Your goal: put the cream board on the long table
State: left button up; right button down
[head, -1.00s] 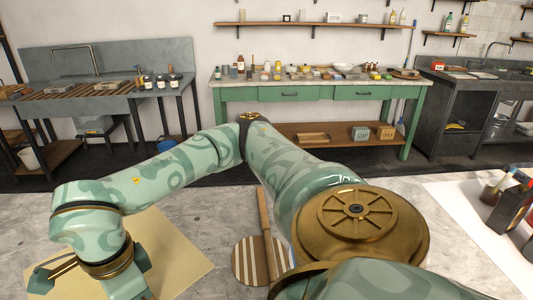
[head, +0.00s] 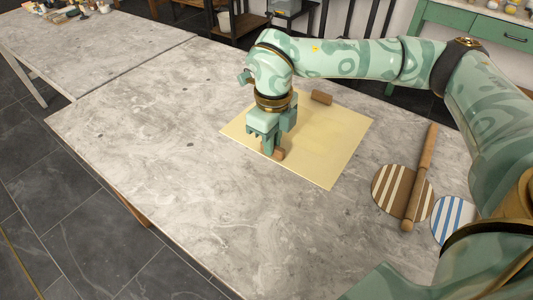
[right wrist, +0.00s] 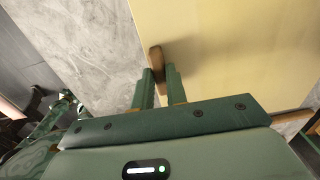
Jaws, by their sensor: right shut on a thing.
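The cream board (head: 335,145) is a flat pale-yellow square with a small wooden handle at its near-left edge and another (head: 321,97) at its far edge. It lies on or just above the grey stone-topped table (head: 190,150); I cannot tell if it touches. My right gripper (head: 274,150) points down at the near-left edge and is shut on the near handle (head: 279,155). In the right wrist view the fingers (right wrist: 161,82) close on this handle (right wrist: 156,60), with the board (right wrist: 230,45) beyond. My left gripper is not in view.
A wooden rod (head: 421,175) lies across a brown-striped disc (head: 390,188), with a blue-striped disc (head: 450,215) beside it. Another grey table (head: 90,45) with small items stands at upper left. A green drawer table (head: 480,30) stands at upper right. The stone top left of the board is bare.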

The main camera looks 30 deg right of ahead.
jog(key=w+f, duration=0.1)
jog(key=w+f+b, duration=0.1)
jog(key=f, duration=0.1)
jog(key=w+d+f+b, duration=0.1)
jog(key=w+f, duration=0.1)
jog(key=shift+f, duration=0.2)
jog(key=f+b, duration=0.1)
jog(key=f, duration=0.1)
jog(key=f+b, duration=0.1)
jog(key=shift+w+f, duration=0.2)
jog(key=shift+f, duration=0.15)
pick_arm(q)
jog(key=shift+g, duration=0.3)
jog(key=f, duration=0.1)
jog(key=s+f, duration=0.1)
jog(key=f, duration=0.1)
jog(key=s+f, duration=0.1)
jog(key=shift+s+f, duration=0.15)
pick_arm(e)
jog(key=shift+s+r, duration=0.1)
jog(key=shift+r, duration=0.1)
jog(key=c, duration=1.4)
grip_release()
jog(key=shift+f, duration=0.1)
